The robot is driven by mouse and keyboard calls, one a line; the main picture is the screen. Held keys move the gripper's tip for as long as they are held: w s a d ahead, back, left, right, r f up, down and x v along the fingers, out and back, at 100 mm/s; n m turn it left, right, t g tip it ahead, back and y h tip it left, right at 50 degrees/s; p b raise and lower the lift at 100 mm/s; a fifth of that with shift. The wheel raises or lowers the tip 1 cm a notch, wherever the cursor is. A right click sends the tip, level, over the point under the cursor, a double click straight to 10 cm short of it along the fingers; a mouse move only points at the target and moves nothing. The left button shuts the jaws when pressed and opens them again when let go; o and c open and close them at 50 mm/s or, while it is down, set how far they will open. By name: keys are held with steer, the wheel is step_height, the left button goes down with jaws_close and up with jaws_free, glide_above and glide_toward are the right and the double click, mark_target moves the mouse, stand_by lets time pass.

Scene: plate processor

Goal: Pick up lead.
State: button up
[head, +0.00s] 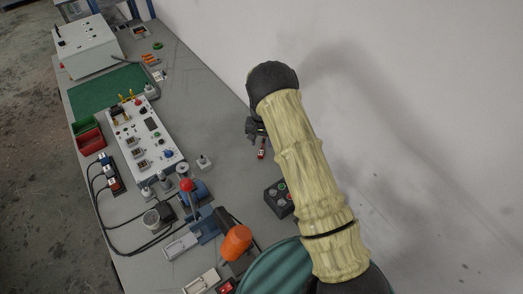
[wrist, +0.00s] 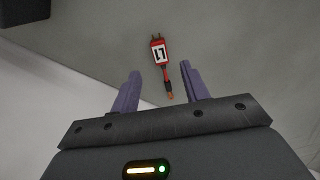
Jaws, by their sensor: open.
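The lead is a small red piece with a white label marked "L1" (wrist: 159,52), two metal prongs at one end and an orange-brown tip at the other. It lies on the grey table. In the wrist view my gripper (wrist: 158,84) is open, with its two purple-grey fingers apart. The tip of the lead shows between the fingers, and the labelled body lies beyond the fingertips. The gripper holds nothing. In the head view the lead (head: 261,154) shows small and red just below my gripper (head: 255,136), which my arm partly hides.
The grey table (head: 185,85) stands against a white wall on the right. A black button box (head: 280,199) sits near the arm. A white control panel (head: 140,138), a grey block with a post (head: 203,162) and several tools stand to the left. Bare table surrounds the lead.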

mark_target(261, 152)
steer(key=shift+f, duration=0.1)
steer(key=f+p, duration=0.1)
steer(key=f, duration=0.1)
steer(key=f+p, duration=0.1)
steer(key=shift+s+a+f+p, duration=0.1)
steer(key=shift+s+f+p, duration=0.1)
steer(key=shift+f+p, duration=0.15)
steer(key=shift+w+f, duration=0.1)
steer(key=shift+f, duration=0.55)
jaws_close()
steer(key=shift+r, duration=0.1)
step_height(261, 152, up, 10)
steer(key=b, duration=0.3)
